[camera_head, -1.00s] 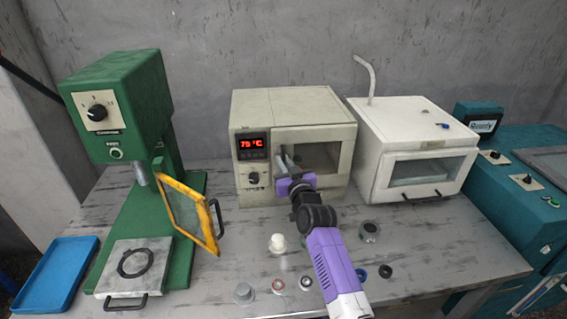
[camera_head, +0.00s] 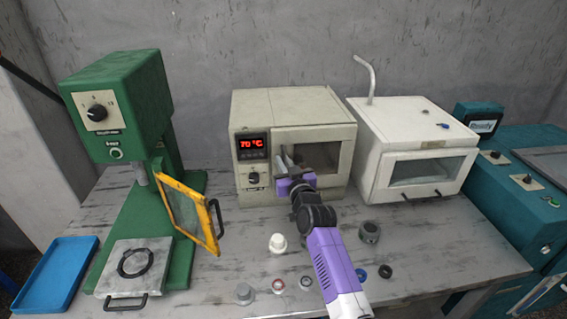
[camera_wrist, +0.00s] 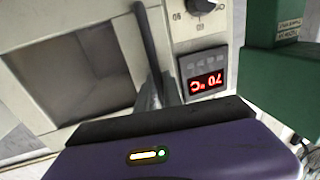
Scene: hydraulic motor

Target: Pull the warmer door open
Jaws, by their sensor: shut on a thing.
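The warmer (camera_head: 262,107) is a beige box at the middle back of the table, with a red display reading 70 °C and a knob. Its windowed door (camera_head: 335,137) looks closed in the head view. The door also shows at the left of the wrist view (camera_wrist: 75,85), with a dark upright handle bar (camera_wrist: 147,45) beside the display. My gripper (camera_head: 286,163) is at the door's left edge and is shut on the handle. The purple gripper body hides the lower handle and part of the fingers.
A green press (camera_head: 115,95) with a yellow-framed guard (camera_head: 216,225) swung out stands left. A white oven (camera_head: 425,120) stands close on the right. Several small parts, including a white one (camera_head: 277,243), lie in front. A blue tray (camera_head: 55,280) is far left.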

